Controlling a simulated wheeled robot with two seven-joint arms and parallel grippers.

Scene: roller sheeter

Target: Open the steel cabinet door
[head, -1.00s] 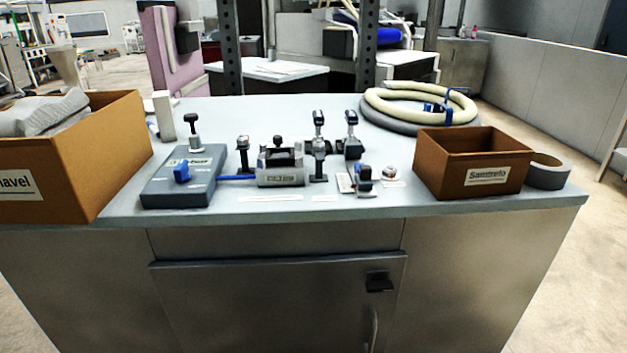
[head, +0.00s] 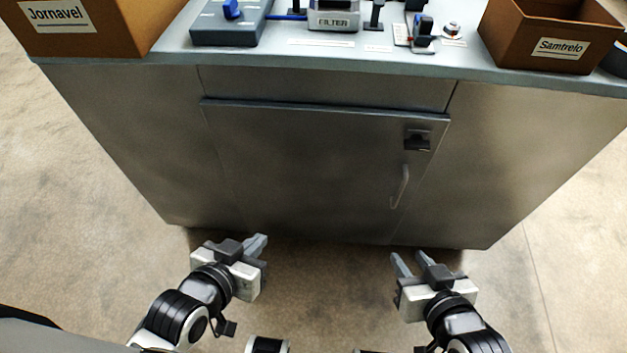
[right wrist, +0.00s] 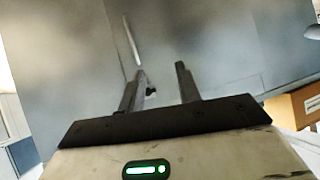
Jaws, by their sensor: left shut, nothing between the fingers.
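The steel cabinet door (head: 300,165) is a grey panel in the front of the cabinet, and it looks closed. A vertical bar handle (head: 400,187) is on its right side, below a small black latch (head: 417,140). The handle also shows in the right wrist view (right wrist: 132,40), beyond my fingers. My left gripper (head: 262,248) is shut and empty, low in front of the cabinet at left. My right gripper (head: 412,260) is open and empty, below the handle and apart from it; its two spread fingers show in the right wrist view (right wrist: 160,82).
The cabinet top (head: 300,50) carries a Jornavel box (head: 110,38), a blue-grey device (head: 228,28), a filter block (head: 333,20), small levers and a Samtrelo box (head: 555,45). Bare floor (head: 90,150) lies on both sides of the cabinet.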

